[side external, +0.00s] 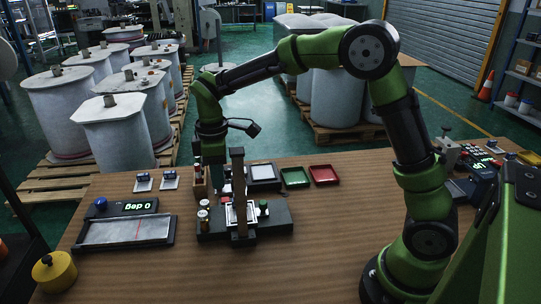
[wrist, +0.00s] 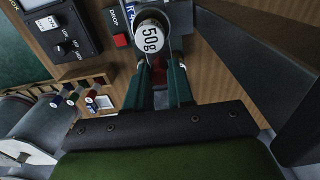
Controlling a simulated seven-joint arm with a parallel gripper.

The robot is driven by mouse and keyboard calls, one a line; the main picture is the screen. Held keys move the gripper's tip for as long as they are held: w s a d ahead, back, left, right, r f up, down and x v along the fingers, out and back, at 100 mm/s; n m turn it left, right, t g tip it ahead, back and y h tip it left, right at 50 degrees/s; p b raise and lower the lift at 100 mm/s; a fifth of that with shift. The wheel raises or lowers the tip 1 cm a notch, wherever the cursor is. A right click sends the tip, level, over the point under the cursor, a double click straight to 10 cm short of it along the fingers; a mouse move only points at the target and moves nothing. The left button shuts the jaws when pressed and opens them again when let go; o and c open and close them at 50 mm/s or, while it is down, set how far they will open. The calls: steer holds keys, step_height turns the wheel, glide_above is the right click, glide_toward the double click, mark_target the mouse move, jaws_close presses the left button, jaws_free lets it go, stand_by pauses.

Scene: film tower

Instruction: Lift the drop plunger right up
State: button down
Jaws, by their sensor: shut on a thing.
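The drop plunger shows in the wrist view as a round white-faced cap marked "50g" (wrist: 150,38), beside a "DROP" label. My gripper (wrist: 161,68) has its two dark green fingers close together at the cap's near edge, shut on the plunger. A red part shows between the fingers. In the side view, my gripper (side external: 223,185) points down just behind the dark upright post of the film tower (side external: 237,195). The post hides much of the fingers and the plunger there. I cannot tell the plunger's height above the base.
The tower's dark base (side external: 275,222) stands on the wooden bench. A wooden rack (side external: 200,188) stands close left of my gripper. Small cans (side external: 203,216) stand at the base's left end.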

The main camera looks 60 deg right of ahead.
steer(key=shift+r, duration=3.85)
steer(key=c, duration=1)
jaws_free()
steer(key=shift+c, duration=0.2)
steer(key=shift+r, duration=0.1)
step_height(320, 180, up, 5)
steer(key=shift+f, duration=0.1)
